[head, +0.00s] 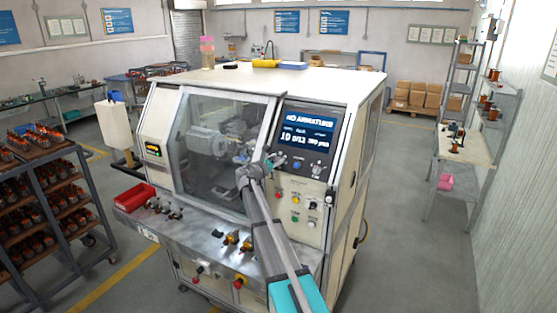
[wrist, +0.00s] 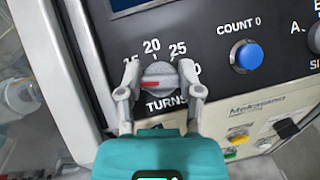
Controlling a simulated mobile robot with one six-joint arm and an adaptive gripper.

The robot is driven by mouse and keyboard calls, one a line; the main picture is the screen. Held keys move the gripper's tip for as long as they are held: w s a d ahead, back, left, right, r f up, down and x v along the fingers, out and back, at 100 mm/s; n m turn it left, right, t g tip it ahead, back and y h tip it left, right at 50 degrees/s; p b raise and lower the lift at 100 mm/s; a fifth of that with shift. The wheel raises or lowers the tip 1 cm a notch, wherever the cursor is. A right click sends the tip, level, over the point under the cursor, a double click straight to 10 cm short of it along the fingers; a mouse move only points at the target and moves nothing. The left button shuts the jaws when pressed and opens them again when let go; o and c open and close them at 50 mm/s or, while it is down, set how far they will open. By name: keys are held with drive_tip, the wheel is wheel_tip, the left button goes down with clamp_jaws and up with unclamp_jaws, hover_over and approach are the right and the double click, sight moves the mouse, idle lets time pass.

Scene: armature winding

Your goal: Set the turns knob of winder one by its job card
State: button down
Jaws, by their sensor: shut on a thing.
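The turns knob (wrist: 158,70) is a small grey dial above the word TURNS in the wrist view. Its scale reads 15, 20, 25 and a partly covered 30. A red mark on the knob lies left of its middle, roughly level, toward the left finger. My gripper (wrist: 159,78) is shut on the knob, one finger on each side. In the head view my gripper (head: 263,167) is at the front panel of the winder (head: 335,85), and hides the knob. The winder's screen (head: 307,131) reads NO ARMATURE with smaller figures below. I cannot make out a job card.
A blue COUNT 0 button (wrist: 246,56) is right of the knob. Coloured buttons (head: 296,215) sit below on the panel. A red bin (head: 134,197) and small parts lie on the front ledge.

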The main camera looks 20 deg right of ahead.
drive_tip(key=m+g, duration=0.1)
drive_tip(key=m, duration=0.1)
drive_tip(key=m+g+p, duration=0.1)
drive_tip(key=m+g, duration=0.1)
drive_tip(key=shift+a+m+h, duration=0.15)
drive_tip(key=shift+m+h, duration=0.25)
drive_tip(key=m+g+p, duration=0.1)
drive_tip(key=m, duration=0.1)
drive_tip(key=m+g+p, duration=0.1)
drive_tip(key=m, duration=0.1)
drive_tip(key=shift+r+m+g, duration=0.15)
drive_tip(key=shift+m+g, duration=0.15)
drive_tip(key=shift+g, duration=0.1)
drive_tip(key=m+g+y+p, duration=0.1)
drive_tip(key=m+g+p, duration=0.1)
drive_tip(key=m, duration=0.2)
drive_tip(key=shift+w, duration=0.1)
drive_tip(key=shift+m+g+y+p, duration=0.6)
drive_tip(key=shift+m+y+p, duration=0.15)
drive_tip(key=shift+m, duration=0.35)
drive_tip(key=c, duration=0.7)
unclamp_jaws()
drive_tip(key=o, duration=0.4)
drive_tip(key=shift+a, duration=0.2)
drive_tip(key=shift+o, duration=0.2)
drive_tip(key=shift+d, duration=0.2)
